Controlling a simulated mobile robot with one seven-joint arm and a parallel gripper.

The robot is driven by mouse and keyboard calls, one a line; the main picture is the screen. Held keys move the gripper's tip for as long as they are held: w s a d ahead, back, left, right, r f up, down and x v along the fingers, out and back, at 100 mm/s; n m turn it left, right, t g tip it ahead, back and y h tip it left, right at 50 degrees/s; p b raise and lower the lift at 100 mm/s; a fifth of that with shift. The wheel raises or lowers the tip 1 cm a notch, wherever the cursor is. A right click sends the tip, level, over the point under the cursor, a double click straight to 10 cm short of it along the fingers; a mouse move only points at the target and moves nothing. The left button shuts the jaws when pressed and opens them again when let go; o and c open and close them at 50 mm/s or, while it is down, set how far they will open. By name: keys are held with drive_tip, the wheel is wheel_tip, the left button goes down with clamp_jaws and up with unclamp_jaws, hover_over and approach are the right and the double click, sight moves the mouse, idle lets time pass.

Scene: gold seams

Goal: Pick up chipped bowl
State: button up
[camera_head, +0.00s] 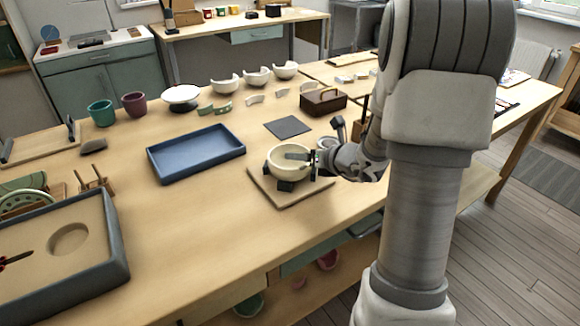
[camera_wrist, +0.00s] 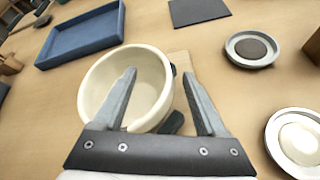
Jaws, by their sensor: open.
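A cream bowl (camera_head: 283,167) sits on dark supports on a square wooden board (camera_head: 268,190). It also shows in the wrist view (camera_wrist: 98,88), where its near rim is partly hidden by my gripper. My gripper (camera_wrist: 159,74) is open at the bowl's right side in the head view (camera_head: 305,156). In the wrist view one finger lies over the bowl's inside and the other is outside its wall, with the rim between them. I cannot tell whether either finger touches it. Three more cream bowls with broken rims (camera_head: 224,86) (camera_head: 257,77) (camera_head: 285,71) stand at the back.
A blue tray (camera_head: 195,153) lies left of the board, and a dark flat mat (camera_head: 287,127) behind it. A brown box (camera_head: 323,101) stands behind to the right. Curved shards (camera_head: 222,108) lie farther back. Small round dishes (camera_wrist: 240,60) are right in the wrist view.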

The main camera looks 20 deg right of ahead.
clamp_jaws()
drive_tip(key=shift+r, duration=0.1)
